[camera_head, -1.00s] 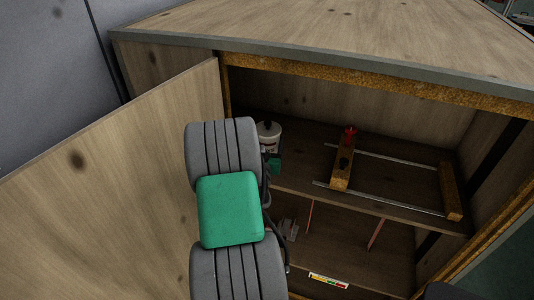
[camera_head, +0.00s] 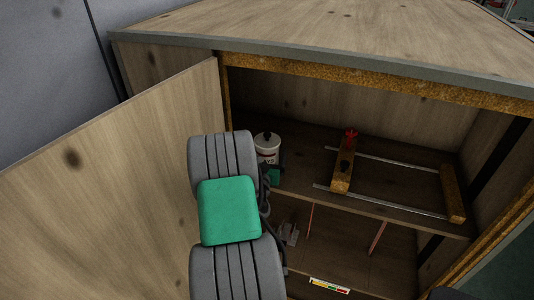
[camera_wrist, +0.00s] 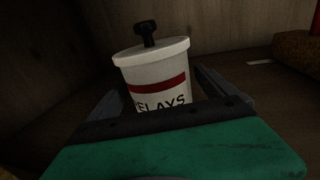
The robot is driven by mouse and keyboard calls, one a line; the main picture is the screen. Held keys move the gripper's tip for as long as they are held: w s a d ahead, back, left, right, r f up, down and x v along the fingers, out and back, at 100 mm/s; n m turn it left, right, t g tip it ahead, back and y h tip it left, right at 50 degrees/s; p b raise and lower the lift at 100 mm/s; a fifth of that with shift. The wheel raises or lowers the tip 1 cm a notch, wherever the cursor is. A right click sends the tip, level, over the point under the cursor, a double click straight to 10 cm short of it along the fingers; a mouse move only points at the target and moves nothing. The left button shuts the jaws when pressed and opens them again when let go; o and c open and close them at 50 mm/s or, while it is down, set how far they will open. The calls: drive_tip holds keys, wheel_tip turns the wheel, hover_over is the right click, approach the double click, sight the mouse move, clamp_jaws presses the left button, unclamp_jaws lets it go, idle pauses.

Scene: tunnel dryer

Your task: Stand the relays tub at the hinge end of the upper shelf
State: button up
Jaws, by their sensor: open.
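The relays tub (camera_head: 267,146) is white with a red band, a white lid and a black knob. It stands upright on the upper shelf (camera_head: 300,180) at its left end, the side where the open door (camera_head: 120,170) is hinged. In the wrist view the tub (camera_wrist: 155,80) shows its "RELAYS" label, its lower part hidden by my gripper. My gripper (camera_wrist: 160,98) is open, with one finger on each side of the tub's lower body; whether they touch it I cannot tell. In the head view my gripper (camera_head: 272,174) is partly hidden by my arm, just in front of the tub.
A wooden frame with two metal rods (camera_head: 343,170) and a red knob fills the middle and right of the upper shelf. The lower shelf holds a grey object (camera_head: 290,232), thin reddish uprights and a coloured label strip (camera_head: 329,285). The door stands close left of my arm.

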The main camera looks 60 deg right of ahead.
drive_tip(key=shift+r, duration=0.15)
drive_tip(key=shift+a, duration=0.3)
drive_tip(key=b+v, duration=0.4)
drive_tip(key=v, duration=0.7)
drive_tip(key=shift+s+a, duration=0.15)
drive_tip(key=shift+a, duration=0.1)
